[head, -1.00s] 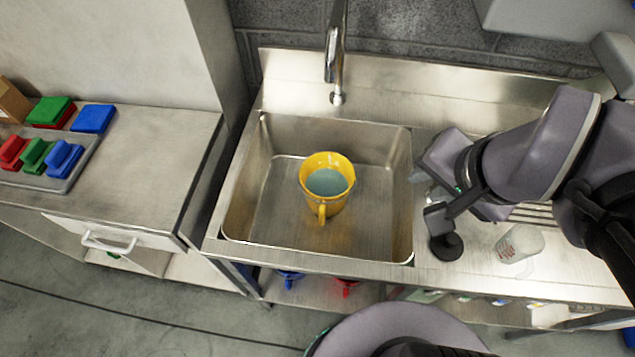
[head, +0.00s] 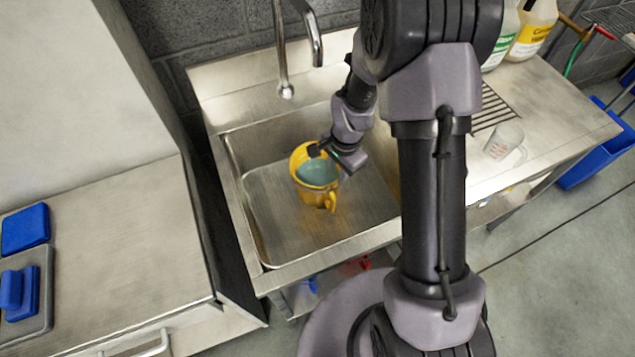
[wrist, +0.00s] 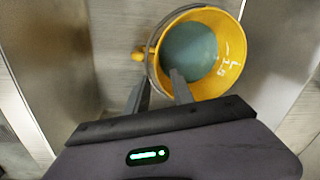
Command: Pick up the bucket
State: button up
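The yellow bucket (head: 319,194) stands in the sink basin, with blue-green liquid inside and its side grip facing the front right. My gripper (head: 334,152) is over the bucket's back-right rim. In the wrist view, the bucket (wrist: 233,62) is at the top, right of centre. The fingers of my gripper (wrist: 161,76) are apart, with a gap between their tips. One finger shows outside the near rim and the other overlaps the bucket's opening. Contact with the wall cannot be told.
The sink (head: 258,232) has metal walls around the bucket. A faucet (head: 283,60) rises behind it. A clear measuring cup (head: 503,141) stands on the right counter. The left counter (head: 120,240) holds blue brushes at its left end. Bottles (head: 530,28) stand at the back right.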

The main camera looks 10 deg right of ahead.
aim_at(334, 185)
jog(key=f+b, duration=0.1)
jog(key=f, duration=0.1)
jog(key=f+b, duration=0.1)
jog(key=f, duration=0.2)
jog(key=f+b, duration=0.1)
jog(key=f, duration=0.1)
jog(key=shift+w+a+f, duration=0.25)
jog(key=shift+r, duration=0.2)
grip_shut()
dwell(0.8)
